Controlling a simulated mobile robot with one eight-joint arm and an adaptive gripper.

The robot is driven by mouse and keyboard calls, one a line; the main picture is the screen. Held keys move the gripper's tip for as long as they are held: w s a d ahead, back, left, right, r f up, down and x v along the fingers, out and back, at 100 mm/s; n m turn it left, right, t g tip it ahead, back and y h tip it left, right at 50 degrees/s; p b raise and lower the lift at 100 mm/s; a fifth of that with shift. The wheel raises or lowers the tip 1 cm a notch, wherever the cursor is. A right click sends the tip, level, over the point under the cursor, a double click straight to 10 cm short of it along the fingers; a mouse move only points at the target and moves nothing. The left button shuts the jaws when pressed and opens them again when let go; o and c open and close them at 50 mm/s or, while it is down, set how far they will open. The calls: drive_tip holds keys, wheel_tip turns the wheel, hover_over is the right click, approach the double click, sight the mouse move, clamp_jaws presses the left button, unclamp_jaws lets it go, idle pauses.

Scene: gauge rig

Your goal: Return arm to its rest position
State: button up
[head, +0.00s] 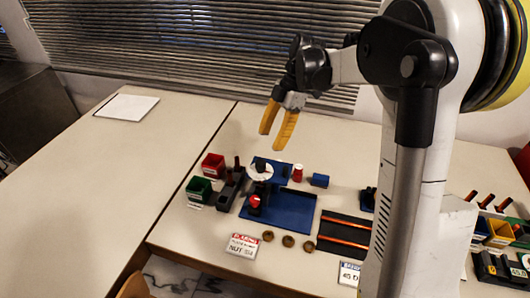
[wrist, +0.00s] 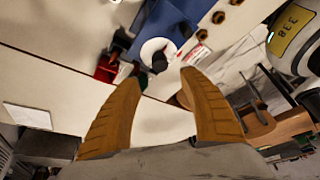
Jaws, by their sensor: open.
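My arm reaches in from the right in the head view. My gripper (head: 277,127) has yellow fingers, is open and empty, and hangs in the air above the back part of the table (head: 140,160). In the wrist view my gripper (wrist: 158,110) shows its two fingers spread apart with nothing between them. Below it on the table is a blue gauge rig (head: 293,210) with a round white dial (head: 260,171) and a red knob. The dial (wrist: 150,50) also shows beyond the fingers in the wrist view.
A red bin (head: 213,165) and a green bin (head: 199,188) stand left of the rig. Several brown nuts (head: 288,241) lie in front, near a label card (head: 241,246). A black tray (head: 344,232) sits to the right. Window blinds (head: 200,50) are behind. The table's left side is mostly clear.

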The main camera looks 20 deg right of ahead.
drive_tip(key=shift+v, duration=1.1)
drive_tip(key=s+a+r+m+t+h, duration=0.1)
drive_tip(key=s+m+t, duration=0.3)
drive_tip(key=s+m, duration=0.6)
drive_tip(key=s+a+r+m+t+h, duration=0.1)
drive_tip(key=s+a+m+t+h, duration=0.2)
drive_tip(key=s+m, duration=0.7)
drive_tip(key=shift+s+a+t, duration=0.25)
drive_tip(key=shift+s+t, duration=0.1)
drive_tip(key=shift+t, duration=0.15)
